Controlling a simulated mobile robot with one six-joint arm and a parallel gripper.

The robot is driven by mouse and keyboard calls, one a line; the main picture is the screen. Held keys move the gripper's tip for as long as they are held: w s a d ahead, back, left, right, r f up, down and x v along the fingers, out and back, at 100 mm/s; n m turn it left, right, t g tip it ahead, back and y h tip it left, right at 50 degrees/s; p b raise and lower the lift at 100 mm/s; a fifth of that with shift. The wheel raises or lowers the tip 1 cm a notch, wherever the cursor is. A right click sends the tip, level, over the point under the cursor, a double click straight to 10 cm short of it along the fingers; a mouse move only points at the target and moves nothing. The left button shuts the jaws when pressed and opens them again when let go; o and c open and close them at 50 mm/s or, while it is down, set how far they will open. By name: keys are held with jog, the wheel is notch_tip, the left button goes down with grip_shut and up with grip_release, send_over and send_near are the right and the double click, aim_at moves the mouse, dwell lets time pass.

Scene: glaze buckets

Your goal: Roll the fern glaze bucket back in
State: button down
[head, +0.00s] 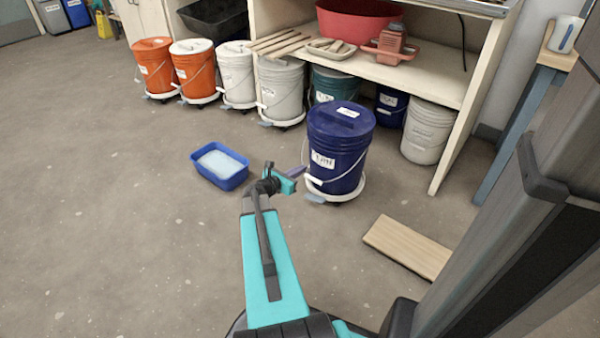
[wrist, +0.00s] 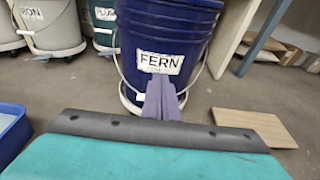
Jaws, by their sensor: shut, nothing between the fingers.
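The fern glaze bucket (head: 338,150) is dark blue with a lid, a wire handle and a white label. It stands upright on a white wheeled dolly (head: 345,192) on the floor, out in front of the shelf. In the wrist view the bucket (wrist: 195,25) fills the upper middle and its label (wrist: 160,62) reads FERN. My gripper (head: 300,172) is at the near left side of the bucket, low down. In the wrist view its purple fingers (wrist: 161,98) are closed together with nothing between them, in front of the bucket below the label. I cannot tell whether they touch it.
A blue tub (head: 220,178) lies on the floor to the left, a wooden board (head: 408,247) to the right. Under the shelf (head: 405,80) stand a teal bucket (head: 333,84), another blue bucket (head: 391,105) and a white bucket (head: 428,132). Orange and pale buckets line the left.

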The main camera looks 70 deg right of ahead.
jog(key=shift+d+f, duration=0.15)
jog(key=shift+d, duration=0.05)
jog(key=shift+b+x, duration=1.3)
jog(key=shift+x, duration=4.2)
jog(key=s+d+p, duration=0.2)
jog(key=s+d, duration=0.1)
jog(key=d, duration=0.8)
jog(key=s+d+p, duration=0.2)
jog(key=s+d, duration=0.1)
jog(key=d, duration=0.9)
jog(key=shift+d+p, duration=0.15)
jog(key=shift+p, duration=0.2)
jog(key=shift+s, duration=0.1)
jog(key=w+a, duration=0.2)
jog(key=a, duration=0.5)
jog(key=shift+a, duration=0.4)
